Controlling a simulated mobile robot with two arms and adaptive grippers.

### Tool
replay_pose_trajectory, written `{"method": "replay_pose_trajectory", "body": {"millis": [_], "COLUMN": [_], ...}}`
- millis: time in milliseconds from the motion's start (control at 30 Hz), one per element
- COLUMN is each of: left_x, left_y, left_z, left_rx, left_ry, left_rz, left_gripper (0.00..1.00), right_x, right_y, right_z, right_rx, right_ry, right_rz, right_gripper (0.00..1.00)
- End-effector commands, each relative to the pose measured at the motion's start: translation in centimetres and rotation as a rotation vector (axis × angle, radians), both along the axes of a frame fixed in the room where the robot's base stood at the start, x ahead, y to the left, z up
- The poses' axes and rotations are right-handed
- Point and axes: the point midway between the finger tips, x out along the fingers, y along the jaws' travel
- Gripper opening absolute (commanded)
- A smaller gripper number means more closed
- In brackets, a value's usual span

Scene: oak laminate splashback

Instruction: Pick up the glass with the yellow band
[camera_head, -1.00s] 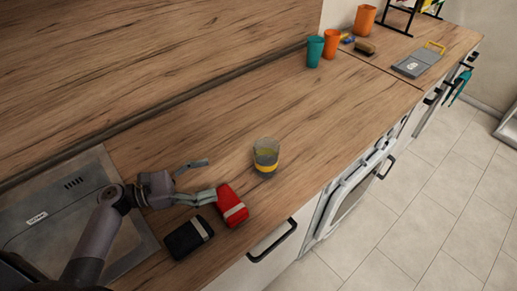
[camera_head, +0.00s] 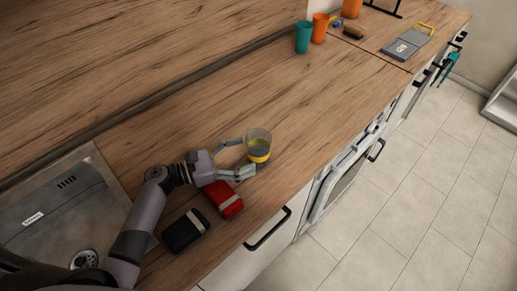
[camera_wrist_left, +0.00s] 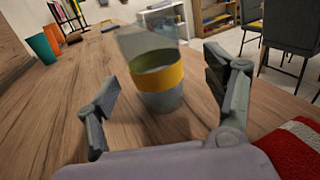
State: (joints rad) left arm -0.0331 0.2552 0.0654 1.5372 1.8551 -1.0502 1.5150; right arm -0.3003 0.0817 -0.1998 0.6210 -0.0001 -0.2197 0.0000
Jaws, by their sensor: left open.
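The glass with the yellow band (camera_head: 258,147) stands upright on the wooden counter. It is clear, with the yellow band around its lower part. In the left wrist view the glass (camera_wrist_left: 156,72) is straight ahead, in line with the gap between the fingers. My left gripper (camera_head: 240,158) is open and empty, with its fingertips close to the near side of the glass. The left wrist view shows the two fingers (camera_wrist_left: 165,95) spread to either side of the glass; I cannot tell whether either touches it. My right gripper is in neither view.
A red item with a pale band (camera_head: 224,199) and a black one (camera_head: 185,230) lie beside my left gripper, towards the counter's front edge. A sink (camera_head: 50,205) is at left. Teal (camera_head: 303,38) and orange (camera_head: 320,29) cups stand farther back.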

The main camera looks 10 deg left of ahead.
Motion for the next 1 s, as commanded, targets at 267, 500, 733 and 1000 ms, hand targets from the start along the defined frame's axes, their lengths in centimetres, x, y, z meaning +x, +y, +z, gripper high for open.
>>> {"method": "replay_pose_trajectory", "body": {"millis": [267, 500, 733, 1000], "left_x": [2.5, 3.6, 3.6, 3.6], "left_y": [-2.3, -4.1, -4.1, -4.0], "left_z": [0.6, 0.1, 0.0, 0.0], "left_rx": [-0.003, 0.001, 0.001, 0.001], "left_ry": [-0.001, -0.001, -0.001, -0.001], "left_rz": [-0.001, -0.001, -0.001, -0.001], "left_gripper": [0.76, 0.76, 0.74, 0.56], "right_x": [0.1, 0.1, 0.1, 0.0], "right_y": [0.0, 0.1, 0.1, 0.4], "right_z": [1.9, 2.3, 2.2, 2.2], "right_rx": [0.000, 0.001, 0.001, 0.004], "right_ry": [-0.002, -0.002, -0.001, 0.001], "right_rz": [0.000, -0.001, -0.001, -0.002], "right_gripper": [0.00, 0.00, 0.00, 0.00]}}
